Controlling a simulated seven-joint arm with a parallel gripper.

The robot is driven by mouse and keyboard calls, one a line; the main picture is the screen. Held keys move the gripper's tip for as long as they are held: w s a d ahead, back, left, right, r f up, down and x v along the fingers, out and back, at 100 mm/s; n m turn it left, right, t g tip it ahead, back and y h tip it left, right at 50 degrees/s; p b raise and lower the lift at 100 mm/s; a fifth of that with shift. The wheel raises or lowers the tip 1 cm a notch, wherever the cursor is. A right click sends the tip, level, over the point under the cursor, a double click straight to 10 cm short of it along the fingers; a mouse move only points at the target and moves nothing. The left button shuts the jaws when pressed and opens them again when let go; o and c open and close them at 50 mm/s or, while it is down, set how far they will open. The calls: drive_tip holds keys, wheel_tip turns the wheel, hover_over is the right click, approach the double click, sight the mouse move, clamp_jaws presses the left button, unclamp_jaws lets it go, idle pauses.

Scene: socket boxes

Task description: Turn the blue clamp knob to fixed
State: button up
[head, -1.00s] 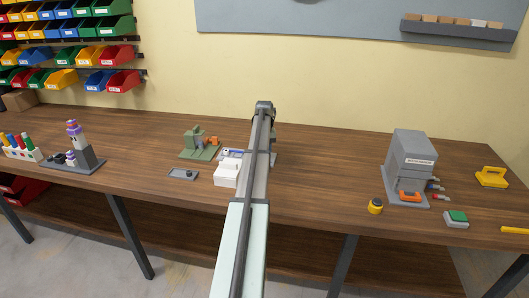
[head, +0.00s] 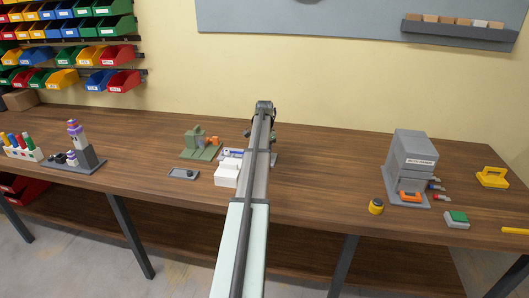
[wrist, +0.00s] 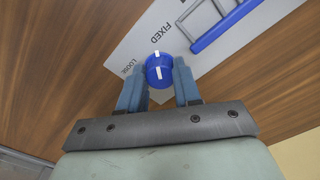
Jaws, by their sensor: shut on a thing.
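The blue clamp knob (wrist: 161,78) shows in the wrist view, round with a white line on its face. My gripper (wrist: 160,68) is shut on it, one blue-grey finger on each side. The knob stands on a pale label plate (wrist: 190,68) printed "FIXED" above it and "LOOSE" to its left. The white line points up the picture, toward the near end of the "FIXED" word. In the head view my arm hides the knob and the fingertips; part of the plate (head: 231,154) shows left of the arm.
A blue frame with grey rods (wrist: 225,25) lies beside the knob. In the head view, a white block (head: 226,174), a green fixture (head: 199,150) and a small grey tray (head: 184,174) stand left of my arm. A grey box (head: 411,160) stands right, with clear wood between.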

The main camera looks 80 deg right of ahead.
drive_tip(key=shift+m, duration=1)
drive_tip(key=o, duration=1.1)
drive_tip(key=shift+c, duration=0.2)
drive_tip(key=shift+r, duration=0.1)
wheel_tip(320, 180, up, 14)
drive_tip(key=shift+f, duration=0.2)
